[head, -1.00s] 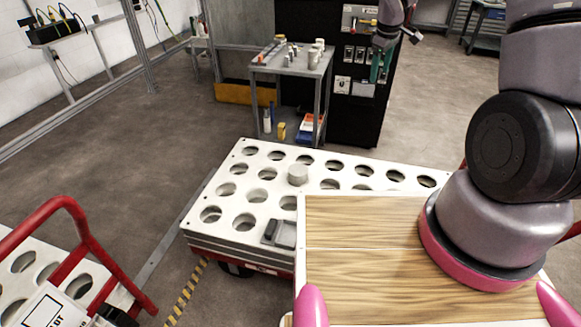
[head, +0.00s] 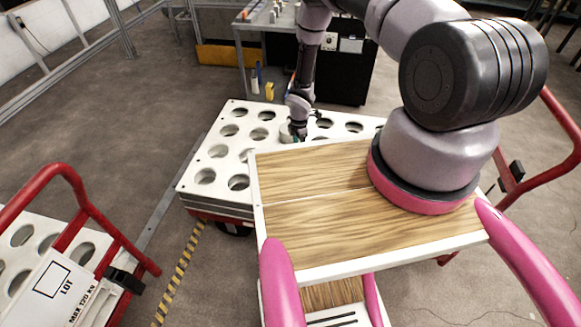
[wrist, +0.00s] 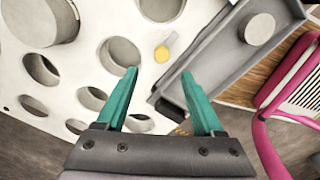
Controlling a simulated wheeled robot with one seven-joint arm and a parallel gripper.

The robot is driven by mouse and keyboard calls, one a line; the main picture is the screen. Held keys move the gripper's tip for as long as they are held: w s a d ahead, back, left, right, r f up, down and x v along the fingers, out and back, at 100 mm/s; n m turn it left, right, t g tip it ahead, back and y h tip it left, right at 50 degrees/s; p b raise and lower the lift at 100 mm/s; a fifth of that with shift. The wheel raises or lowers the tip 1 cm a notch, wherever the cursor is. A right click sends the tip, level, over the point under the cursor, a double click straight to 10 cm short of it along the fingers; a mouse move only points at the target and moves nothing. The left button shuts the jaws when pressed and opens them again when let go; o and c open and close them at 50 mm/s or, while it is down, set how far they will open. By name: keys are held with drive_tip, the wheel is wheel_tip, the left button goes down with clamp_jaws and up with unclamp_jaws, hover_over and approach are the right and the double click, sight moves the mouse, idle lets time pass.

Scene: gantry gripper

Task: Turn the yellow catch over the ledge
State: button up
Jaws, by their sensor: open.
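In the wrist view a small yellow catch (wrist: 162,54) with a short pale arm lies on the white plate, just left of the long edge of a grey tray-like ledge (wrist: 176,78). The catch lies beside the ledge edge; I cannot tell whether they touch. My gripper (wrist: 159,77) has two green fingers, spread apart and empty. The catch shows just beyond the gap between the fingertips. In the head view my gripper (head: 298,132) reaches down at the white perforated cart top; the catch cannot be made out there.
The white cart top (head: 222,141) has several round holes. In the wrist view a grey cylinder (wrist: 259,28) stands in the grey tray and a larger one (wrist: 40,20) stands at upper left. A red-railed cart (head: 75,210) stands at left. A side table (head: 270,35) stands behind.

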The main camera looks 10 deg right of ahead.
drive_tip(key=f, duration=1.1)
drive_tip(key=shift+s+a+f, duration=0.2)
drive_tip(key=shift+f, duration=0.05)
clamp_jaws()
